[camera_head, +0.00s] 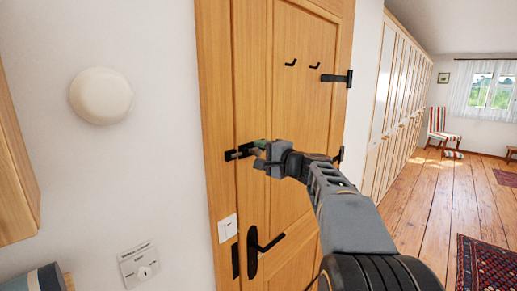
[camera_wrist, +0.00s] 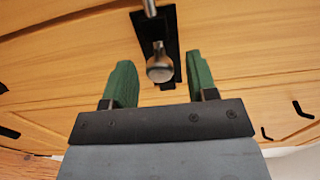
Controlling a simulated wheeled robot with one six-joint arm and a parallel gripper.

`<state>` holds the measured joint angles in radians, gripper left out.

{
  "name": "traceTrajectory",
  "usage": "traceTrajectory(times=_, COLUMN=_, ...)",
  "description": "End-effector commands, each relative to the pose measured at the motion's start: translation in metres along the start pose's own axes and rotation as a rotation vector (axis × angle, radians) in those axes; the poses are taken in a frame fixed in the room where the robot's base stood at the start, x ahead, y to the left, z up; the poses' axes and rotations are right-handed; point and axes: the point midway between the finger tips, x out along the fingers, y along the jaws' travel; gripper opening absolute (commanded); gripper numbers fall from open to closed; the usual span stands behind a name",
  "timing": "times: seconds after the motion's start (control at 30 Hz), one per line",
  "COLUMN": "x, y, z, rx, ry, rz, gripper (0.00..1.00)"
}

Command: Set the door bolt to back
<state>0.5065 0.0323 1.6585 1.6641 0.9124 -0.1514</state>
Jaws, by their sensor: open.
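The door bolt (camera_head: 232,155) is a black fitting on the left side of the wooden door (camera_head: 300,115), above the handle. In the wrist view its black backplate (camera_wrist: 171,30), metal rod (camera_wrist: 150,8) and round silver knob (camera_wrist: 160,68) show. My gripper (camera_head: 259,156) is open at the bolt. In the wrist view its two green fingers (camera_wrist: 160,78) stand on either side of the knob, with a visible gap on each side. In the head view my gripper hides part of the bolt, and the bolt's exact position is hard to tell there.
A black lever handle (camera_head: 264,244) sits below the bolt. Two hooks (camera_head: 291,63) and a black hinge (camera_head: 337,78) are higher on the door. A light switch (camera_head: 227,228) is on the left. Wardrobes (camera_head: 396,95) stand at right, with open wooden floor (camera_head: 430,205) before them.

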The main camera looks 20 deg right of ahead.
Motion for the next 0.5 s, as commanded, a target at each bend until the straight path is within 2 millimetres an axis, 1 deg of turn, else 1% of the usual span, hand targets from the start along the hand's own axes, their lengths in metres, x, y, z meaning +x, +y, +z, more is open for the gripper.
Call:
traceTrajectory(times=0.1, x=0.0091, y=-0.0009, z=0.0006, rx=0.0, ry=-0.001, rz=0.0, gripper=0.53)
traceTrajectory(times=0.2, x=0.0127, y=-0.0003, z=0.0004, rx=0.0, ry=-0.001, rz=0.0, gripper=0.53)
traceTrajectory(times=0.5, x=0.0141, y=0.0004, z=0.0002, rx=0.0, ry=0.0, rz=0.0, gripper=0.53)
